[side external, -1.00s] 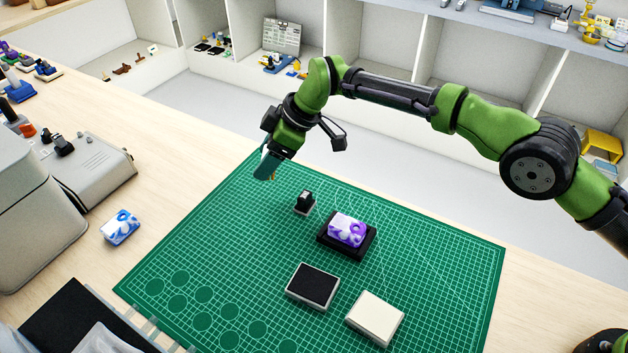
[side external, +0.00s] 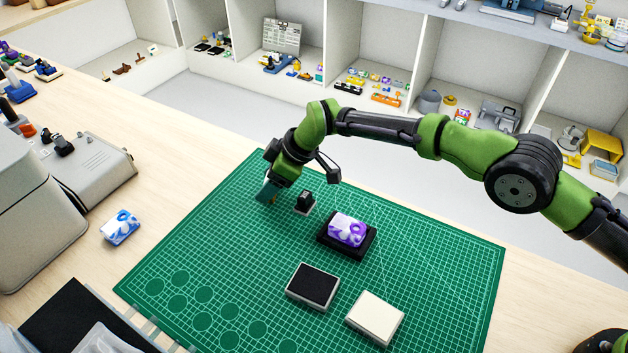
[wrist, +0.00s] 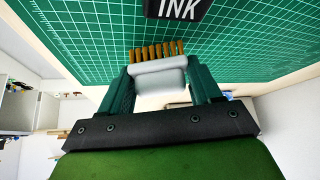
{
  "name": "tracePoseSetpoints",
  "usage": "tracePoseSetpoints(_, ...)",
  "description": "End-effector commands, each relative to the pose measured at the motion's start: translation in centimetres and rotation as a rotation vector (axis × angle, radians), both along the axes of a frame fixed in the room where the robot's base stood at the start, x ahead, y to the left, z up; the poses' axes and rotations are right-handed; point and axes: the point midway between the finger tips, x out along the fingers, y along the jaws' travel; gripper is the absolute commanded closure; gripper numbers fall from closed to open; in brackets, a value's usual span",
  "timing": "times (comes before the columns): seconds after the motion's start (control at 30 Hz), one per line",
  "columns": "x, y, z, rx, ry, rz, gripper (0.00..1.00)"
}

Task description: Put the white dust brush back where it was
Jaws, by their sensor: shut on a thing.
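The white dust brush (wrist: 158,78) shows in the wrist view, with a pale body and a row of brown bristles. My gripper (wrist: 158,88) is shut on its body, one teal finger on each side. In the side external view my gripper (side external: 268,192) is low over the far left part of the green mat. The brush is mostly hidden there by the fingers; I cannot tell whether it touches the mat. A small black stamp (side external: 305,200) stands just right of my gripper.
The green cutting mat (side external: 215,265) has free room left and front. A purple-white case (side external: 347,229) sits on a black tray (side external: 328,246). A black-topped pad (side external: 313,285) and a cream block (side external: 375,318) lie nearer. A blue-white case (side external: 120,227) lies left, off the mat.

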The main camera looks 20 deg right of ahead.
Motion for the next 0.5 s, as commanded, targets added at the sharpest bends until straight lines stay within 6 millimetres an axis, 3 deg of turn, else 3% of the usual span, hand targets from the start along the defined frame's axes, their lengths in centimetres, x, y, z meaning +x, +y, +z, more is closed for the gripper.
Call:
tracePoseSetpoints(0.43, 0.00, -0.01, -0.80, 0.000, 0.000, 0.001, 0.61)
tracePoseSetpoints(0.47, 0.01, -0.01, -0.79, 0.000, 0.000, 0.001, 0.34)
tracePoseSetpoints(0.5, 0.02, -0.01, -0.77, -0.001, -0.001, 0.000, 0.28)
